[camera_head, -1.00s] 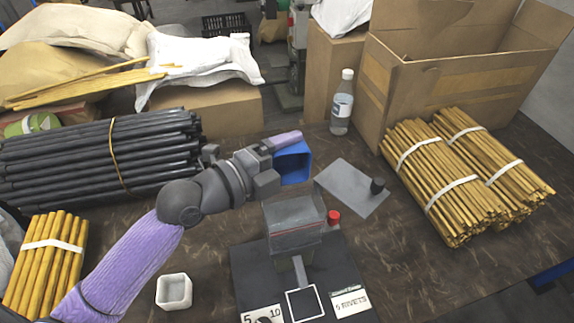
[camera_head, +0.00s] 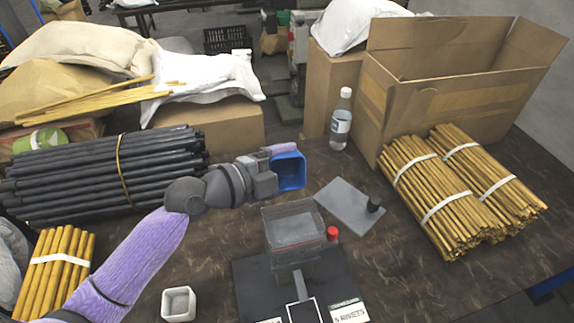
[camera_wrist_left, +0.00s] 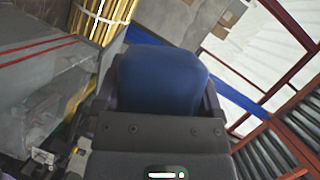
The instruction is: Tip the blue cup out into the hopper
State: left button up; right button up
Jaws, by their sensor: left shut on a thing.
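The blue cup (camera_head: 291,172) is held in my left gripper (camera_head: 280,168), tipped on its side in the head view with its open mouth facing right. In the left wrist view, the blue cup (camera_wrist_left: 160,80) sits between the two fingers, which are shut on it. The press with the grey box-like hopper (camera_head: 292,226) stands below and slightly right of the cup, apart from it. The hopper has a clear-looking top and a red button (camera_head: 332,233) at its right. I cannot see inside the cup. My right gripper does not show.
A grey plate with a black knob (camera_head: 350,203) lies right of the press. A white square cup (camera_head: 178,303) stands at front left. Black rods (camera_head: 90,175) lie left. A bottle (camera_head: 341,120), cardboard box (camera_head: 430,100) and stick bundles (camera_head: 440,200) are right. Bare tabletop lies front right.

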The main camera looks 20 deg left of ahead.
pick_arm(q)
jog(key=r+n+g+p, duration=0.1)
jog(key=w+a+r+n+p, duration=0.1)
jog(key=n, duration=0.1)
jog(key=w+r+n+g+p, duration=0.1)
jog(key=p, duration=0.1)
jog(key=shift+w+a+r+n+g+h, duration=0.1)
jog(key=shift+a+r+n+g+h, duration=0.2)
jog(key=shift+r+n+h, duration=0.1)
jog(key=r+n+g+p, duration=0.1)
jog(key=r+n+g+h+p, duration=0.1)
jog(key=p, duration=0.1)
jog(key=r+n+g+h+p, duration=0.1)
jog(key=n, duration=0.1)
jog(key=shift+w+a+r, duration=0.25)
jog(key=shift+w+r, duration=0.05)
jog(key=shift+w, duration=0.05)
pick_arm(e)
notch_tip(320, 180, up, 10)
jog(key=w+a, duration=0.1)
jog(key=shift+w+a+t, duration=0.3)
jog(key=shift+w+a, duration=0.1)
pick_arm(q)
jog(key=shift+s+f, duration=0.1)
